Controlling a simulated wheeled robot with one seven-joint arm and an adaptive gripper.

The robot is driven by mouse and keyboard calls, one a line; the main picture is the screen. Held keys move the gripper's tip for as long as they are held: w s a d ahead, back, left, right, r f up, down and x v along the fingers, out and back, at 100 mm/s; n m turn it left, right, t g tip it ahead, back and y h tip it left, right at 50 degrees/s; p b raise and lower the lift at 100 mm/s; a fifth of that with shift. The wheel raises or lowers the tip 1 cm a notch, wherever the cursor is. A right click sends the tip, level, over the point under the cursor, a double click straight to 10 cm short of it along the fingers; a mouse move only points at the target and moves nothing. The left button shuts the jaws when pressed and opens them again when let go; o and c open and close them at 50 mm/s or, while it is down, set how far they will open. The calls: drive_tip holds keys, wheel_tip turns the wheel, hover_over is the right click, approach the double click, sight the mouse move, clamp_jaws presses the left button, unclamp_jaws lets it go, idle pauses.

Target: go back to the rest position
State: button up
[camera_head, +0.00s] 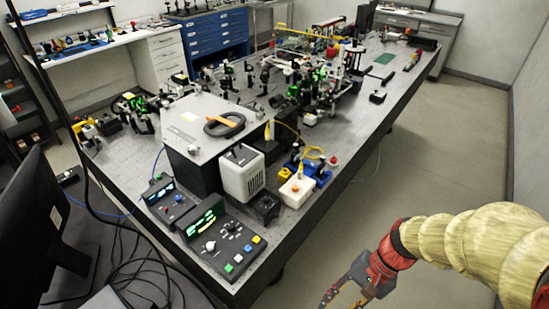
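My gripper (345,296) is at the bottom right of the head view, at the end of my arm with its red and yellow covering. It hangs over the floor (440,200), to the right of the optical bench (345,195) and apart from it. The fingers point down and left and are partly cut off by the lower picture edge. I see no object at the fingers, but the gap between them is not clear enough to tell its opening.
The bench carries a control box with green displays (222,236), a white box (242,172), a black-sided box with a grey top (195,130) and many optics. A monitor (45,225) and loose cables (140,262) are at left. Floor on the right is clear up to the wall (525,130).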

drive_tip(key=d+r+n+t+h, duration=0.1)
drive_tip(key=r+n+t+h, duration=0.1)
drive_tip(key=r, duration=0.8)
drive_tip(key=d+r+n+t+h, duration=0.2)
drive_tip(key=r+n+t, duration=0.3)
drive_tip(key=r, duration=0.5)
drive_tip(key=shift+w+d+t+h, duration=0.3)
drive_tip(key=shift+w+t+h, duration=0.1)
drive_tip(key=shift+h, duration=0.4)
